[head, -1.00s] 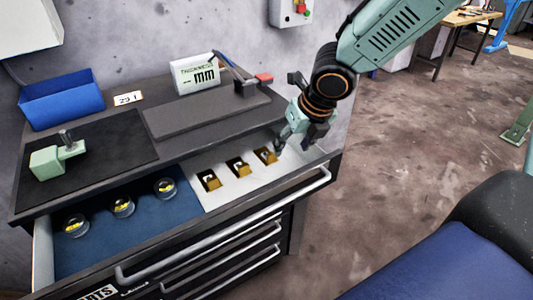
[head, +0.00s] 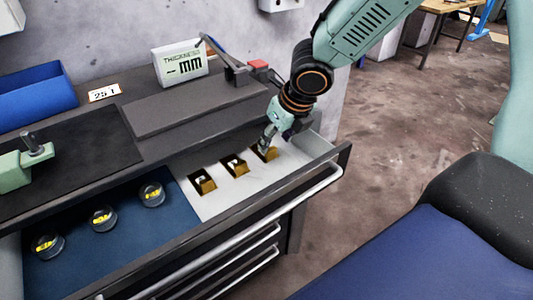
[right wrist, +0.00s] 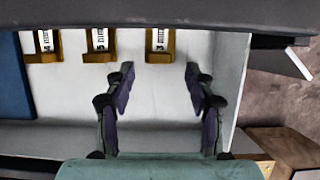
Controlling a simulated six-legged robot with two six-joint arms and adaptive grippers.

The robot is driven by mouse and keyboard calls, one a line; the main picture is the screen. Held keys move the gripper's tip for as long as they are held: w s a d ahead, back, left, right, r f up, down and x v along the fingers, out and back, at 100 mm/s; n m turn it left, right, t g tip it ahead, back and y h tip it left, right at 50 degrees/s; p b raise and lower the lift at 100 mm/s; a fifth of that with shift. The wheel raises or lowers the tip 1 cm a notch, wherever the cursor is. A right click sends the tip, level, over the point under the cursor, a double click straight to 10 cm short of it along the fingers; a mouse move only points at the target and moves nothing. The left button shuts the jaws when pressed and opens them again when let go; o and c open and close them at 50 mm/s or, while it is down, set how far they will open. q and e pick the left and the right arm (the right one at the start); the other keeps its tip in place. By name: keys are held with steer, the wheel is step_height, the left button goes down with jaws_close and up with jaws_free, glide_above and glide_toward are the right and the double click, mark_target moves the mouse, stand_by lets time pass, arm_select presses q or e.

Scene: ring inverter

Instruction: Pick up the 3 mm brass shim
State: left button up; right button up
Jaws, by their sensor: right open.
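Three brass shims with white labels stand in a row in the white part of an open drawer. In the right wrist view the labels seem to read 4, 5 and 3 mm from left to right. The 3 mm brass shim (right wrist: 160,44) is the rightmost one; in the head view it (head: 268,154) is partly hidden by my gripper. My right gripper (head: 266,140) is over it, fingers pointing down. In the right wrist view my open gripper (right wrist: 160,78) has a finger to each side of the shim's line, with nothing between them. My left gripper is not in view.
The other shims (head: 233,164) (head: 202,182) stand close by on the left. The blue drawer part (head: 130,240) holds three round pieces (head: 152,194). The drawer's front wall (head: 300,181) and handle lie nearer. A thickness display (head: 181,64) stands on the cabinet top.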

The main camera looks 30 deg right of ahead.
mark_target(272, 149)
steer(key=b+x, duration=0.2)
steer(key=x, duration=0.3)
steer(key=shift+s, duration=0.1)
steer(key=shift+c, duration=0.2)
steer(key=c, duration=0.9)
jaws_close()
